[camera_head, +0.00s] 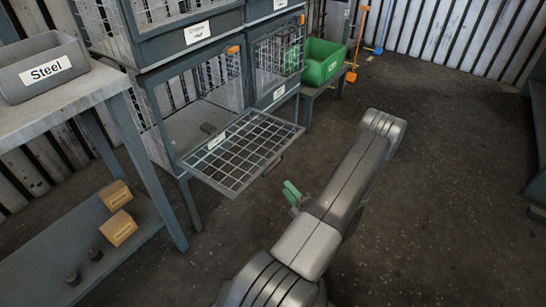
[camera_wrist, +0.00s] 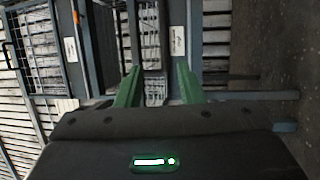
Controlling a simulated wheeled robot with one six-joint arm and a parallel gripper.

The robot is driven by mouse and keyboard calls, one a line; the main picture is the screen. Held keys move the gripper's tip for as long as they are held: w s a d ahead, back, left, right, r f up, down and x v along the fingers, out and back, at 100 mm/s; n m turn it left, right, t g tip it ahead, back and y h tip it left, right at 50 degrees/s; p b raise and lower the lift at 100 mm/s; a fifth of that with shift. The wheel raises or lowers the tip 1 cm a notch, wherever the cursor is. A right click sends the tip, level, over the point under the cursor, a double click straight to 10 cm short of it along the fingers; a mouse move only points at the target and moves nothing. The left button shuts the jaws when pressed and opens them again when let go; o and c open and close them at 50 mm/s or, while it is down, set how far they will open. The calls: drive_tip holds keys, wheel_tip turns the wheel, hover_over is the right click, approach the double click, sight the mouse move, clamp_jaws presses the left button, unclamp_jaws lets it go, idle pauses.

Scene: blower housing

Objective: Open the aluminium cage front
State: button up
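In the head view one lower cage front (camera_head: 236,160), a wire mesh panel in a grey frame, is folded down and juts out nearly level from its cage. It carries a small white label that I cannot read, so I cannot tell whether it is the aluminium one. A small handle (camera_head: 272,166) sits on its outer edge.
A mesh-fronted cage (camera_head: 272,65) to the right looks shut, with an orange latch on top. A green bin (camera_head: 321,62) stands beyond it. A bench with a Steel bin (camera_head: 42,68) is at left, with two boxes below. The floor (camera_head: 440,190) at right is clear.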

sight(271, 164)
drive_tip(key=shift+m+t+h, duration=0.4)
drive_tip(key=shift+m, duration=0.1)
drive_tip(key=x, duration=0.4)
drive_tip(key=b+x, duration=0.1)
drive_tip(key=x, duration=0.4)
drive_tip(key=d+f+b+x, duration=0.1)
drive_tip(key=x, duration=0.4)
drive_tip(key=shift+w, duration=0.3)
clamp_jaws()
